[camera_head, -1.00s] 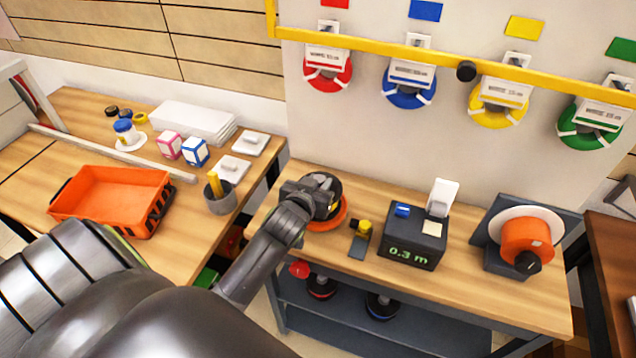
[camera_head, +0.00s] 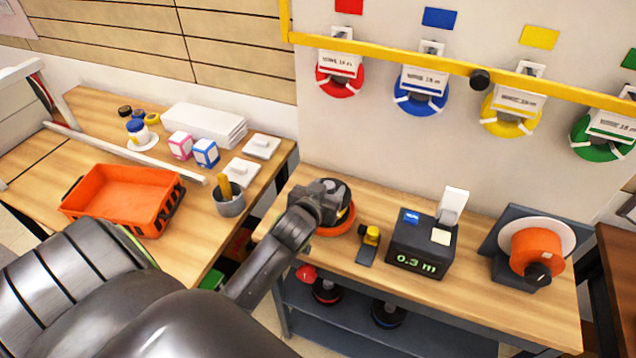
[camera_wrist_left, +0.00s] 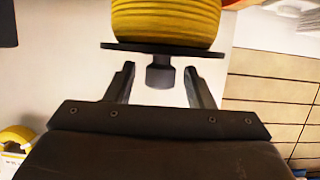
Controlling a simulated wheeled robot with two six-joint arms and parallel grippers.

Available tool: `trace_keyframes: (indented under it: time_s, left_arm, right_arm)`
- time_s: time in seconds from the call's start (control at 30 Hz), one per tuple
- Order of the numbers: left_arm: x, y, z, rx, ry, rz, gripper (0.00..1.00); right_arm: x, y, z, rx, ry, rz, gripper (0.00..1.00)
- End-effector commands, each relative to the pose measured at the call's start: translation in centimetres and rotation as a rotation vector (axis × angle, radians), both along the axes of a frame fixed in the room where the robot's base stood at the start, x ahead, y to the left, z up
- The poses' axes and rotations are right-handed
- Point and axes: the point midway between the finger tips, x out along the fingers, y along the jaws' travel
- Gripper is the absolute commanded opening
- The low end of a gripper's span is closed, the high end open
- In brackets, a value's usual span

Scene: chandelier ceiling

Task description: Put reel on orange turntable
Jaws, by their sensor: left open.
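The orange turntable (camera_head: 338,229) is at the left end of the right bench, partly covered by my left gripper (camera_head: 328,203). A reel with a dark flange (camera_head: 345,195) shows over it, mostly hidden by the gripper. In the left wrist view the reel is yellow wound coil (camera_wrist_left: 165,20) with a black flange and a black knob (camera_wrist_left: 160,72). My left gripper's fingers (camera_wrist_left: 159,78) are open, one on each side of the knob, with gaps visible. Whether the reel rests fully on the turntable is hidden. My right gripper is not in view.
Right of the turntable stand a small yellow-and-black tool (camera_head: 369,243), a black length meter (camera_head: 420,246) and an orange spool on a stand (camera_head: 532,252). Coloured coils hang on the wall under a yellow rail (camera_head: 400,59). An orange crate (camera_head: 122,200) is on the left bench.

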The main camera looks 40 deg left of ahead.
Motion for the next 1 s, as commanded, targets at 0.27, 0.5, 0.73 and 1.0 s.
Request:
trace_keyframes:
  time_s: [0.27, 0.5, 0.73, 1.0]
  left_arm:
    - [-3.9, -0.9, 1.1, -0.002, 0.002, 0.002, 0.48]
    - [-7.7, -1.8, 2.6, -0.003, 0.002, 0.002, 0.48]
    - [-10.1, -2.4, 3.5, -0.002, 0.002, 0.002, 0.48]
    - [-10.7, -2.5, 3.8, 0.000, 0.003, 0.002, 0.48]
  right_arm:
    - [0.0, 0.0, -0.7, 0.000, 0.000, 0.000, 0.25]
    - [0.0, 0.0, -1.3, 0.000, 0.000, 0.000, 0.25]
    - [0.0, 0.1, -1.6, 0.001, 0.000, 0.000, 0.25]
    - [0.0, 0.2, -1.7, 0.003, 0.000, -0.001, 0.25]
